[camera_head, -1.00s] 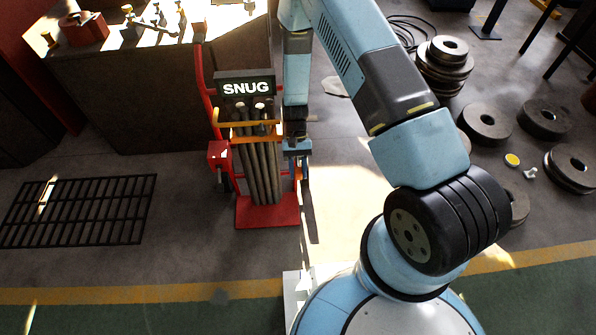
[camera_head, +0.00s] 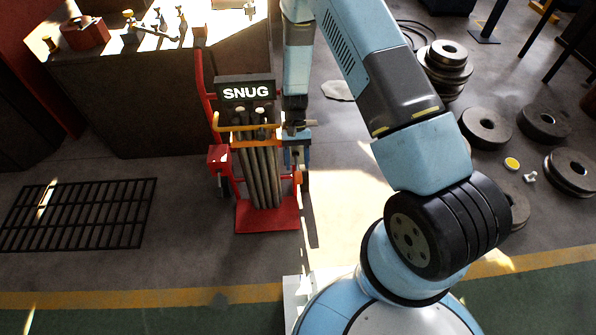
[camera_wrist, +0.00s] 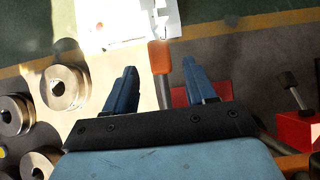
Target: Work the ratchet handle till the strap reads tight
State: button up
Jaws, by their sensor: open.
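A red hand truck (camera_head: 262,217) holds an upright bundle of dark bars (camera_head: 262,180). An orange strap (camera_head: 238,128) runs around the bundle. A sign above it (camera_head: 247,92) reads SNUG. My gripper (camera_head: 297,152) is at the truck's right side, by the strap's end. In the wrist view my gripper (camera_wrist: 160,78) is open, with two blue fingers apart. An orange-ended handle (camera_wrist: 160,57) shows between the fingers, with gaps at both sides. I cannot tell whether they touch it. In the head view the ratchet handle cannot be made out clearly behind my gripper.
A workbench (camera_head: 130,100) stands behind the truck at left. A black floor grating (camera_head: 75,215) lies at left. Several heavy discs (camera_head: 485,128) lie at right. A red block with a dark lever (camera_wrist: 295,125) is at right in the wrist view. Sunlit floor right of the truck looks clear.

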jog(key=v, duration=0.9)
jog(key=shift+w, duration=0.1)
